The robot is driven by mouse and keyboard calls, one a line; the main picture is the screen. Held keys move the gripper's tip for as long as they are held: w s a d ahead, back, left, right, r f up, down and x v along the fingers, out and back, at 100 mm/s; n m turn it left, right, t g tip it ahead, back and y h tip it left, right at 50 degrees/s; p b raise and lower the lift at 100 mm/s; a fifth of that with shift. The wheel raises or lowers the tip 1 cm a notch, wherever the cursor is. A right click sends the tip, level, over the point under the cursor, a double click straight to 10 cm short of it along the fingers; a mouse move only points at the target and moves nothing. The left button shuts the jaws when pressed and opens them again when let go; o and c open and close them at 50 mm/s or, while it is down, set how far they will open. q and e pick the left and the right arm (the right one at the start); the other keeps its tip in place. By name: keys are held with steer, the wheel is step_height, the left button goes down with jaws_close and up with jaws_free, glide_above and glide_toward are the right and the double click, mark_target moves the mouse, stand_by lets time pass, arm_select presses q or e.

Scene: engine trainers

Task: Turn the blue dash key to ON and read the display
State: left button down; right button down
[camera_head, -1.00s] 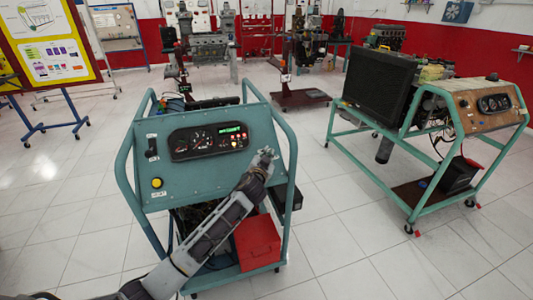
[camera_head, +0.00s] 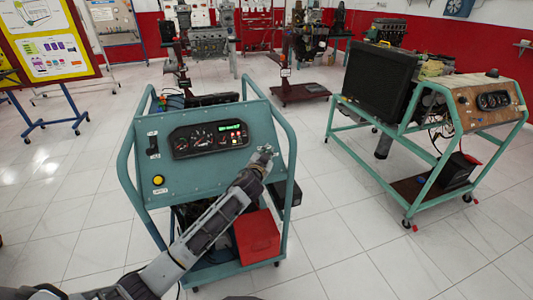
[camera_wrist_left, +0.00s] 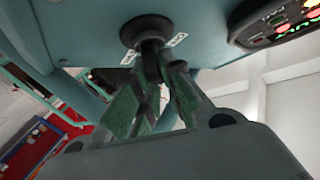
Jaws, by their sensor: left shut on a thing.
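The blue-green dash panel (camera_head: 200,168) slopes on the near stand. Its instrument cluster (camera_head: 196,142) has a lit green display (camera_head: 230,127), its text too small to read, and several lit lamps below. My left gripper (camera_head: 264,153) is at the panel's right side. In the left wrist view, a round black key switch (camera_wrist_left: 145,30) sits between small white labels. My left gripper (camera_wrist_left: 153,98) is shut on the dash key just below it; the fingers hide the key, so its blue colour and position cannot be told. The cluster's lit lamps also show there (camera_wrist_left: 285,22). My right gripper is not in view.
A yellow button (camera_head: 159,180) and a black switch (camera_head: 153,146) are on the panel's left. A red box (camera_head: 257,237) sits low in the stand. A second engine stand (camera_head: 430,120) is at right, with clear tiled floor between.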

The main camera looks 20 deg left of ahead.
arm_select(q)
steer(key=c, duration=1.5)
jaws_free()
steer(key=shift+s+a+f, duration=0.1)
steer(key=shift+f, duration=0.4)
steer(key=shift+a, duration=0.1)
steer(key=shift+r, duration=0.25)
steer(key=shift+s+r, duration=0.25)
steer(key=shift+s, duration=1.7)
steer(key=shift+s+r, duration=0.25)
steer(key=shift+s, duration=1.7)
steer(key=shift+s+r, duration=0.25)
steer(key=shift+s, duration=1.7)
